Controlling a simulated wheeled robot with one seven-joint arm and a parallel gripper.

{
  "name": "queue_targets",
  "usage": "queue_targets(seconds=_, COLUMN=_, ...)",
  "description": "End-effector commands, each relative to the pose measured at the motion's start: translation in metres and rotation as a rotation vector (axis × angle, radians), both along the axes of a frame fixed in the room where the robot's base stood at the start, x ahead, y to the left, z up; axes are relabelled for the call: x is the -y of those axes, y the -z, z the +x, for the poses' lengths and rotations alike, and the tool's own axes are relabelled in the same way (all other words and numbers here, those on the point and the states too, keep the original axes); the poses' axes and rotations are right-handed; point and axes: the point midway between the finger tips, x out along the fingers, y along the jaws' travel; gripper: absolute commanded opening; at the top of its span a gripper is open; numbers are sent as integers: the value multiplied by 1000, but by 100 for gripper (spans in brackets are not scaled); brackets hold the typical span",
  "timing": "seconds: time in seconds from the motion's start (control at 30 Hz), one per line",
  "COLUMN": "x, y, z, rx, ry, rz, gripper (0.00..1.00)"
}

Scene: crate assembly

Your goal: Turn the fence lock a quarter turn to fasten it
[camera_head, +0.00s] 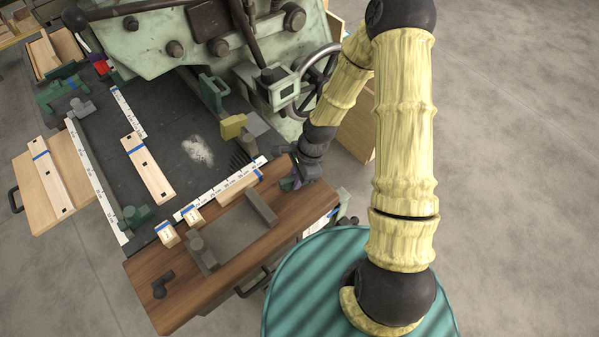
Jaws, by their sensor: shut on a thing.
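My gripper (291,182) is at the right end of the wooden front board, beside the end of the white front ruler. A dark grey bar (261,207) lies on the board just left of the gripper. The wooden board (310,207) carries a grey plate (228,229).
A dark machine bed (110,165) lies behind the board, with rulers and a light wooden strip (149,170). A yellow block (233,126) and a handwheel (318,80) stand near my arm. Small wood blocks (167,234) line the front ruler. A teal round top (300,290) is below.

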Motion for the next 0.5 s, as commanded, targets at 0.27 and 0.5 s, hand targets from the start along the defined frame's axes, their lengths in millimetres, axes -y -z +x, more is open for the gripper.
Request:
queue_targets(seconds=0.27, x=0, y=0, z=0, rx=-1, ry=290, rz=1, gripper=2)
queue_targets(seconds=0.5, x=-1, y=0, z=0, rx=0, ry=305, rz=1, gripper=2)
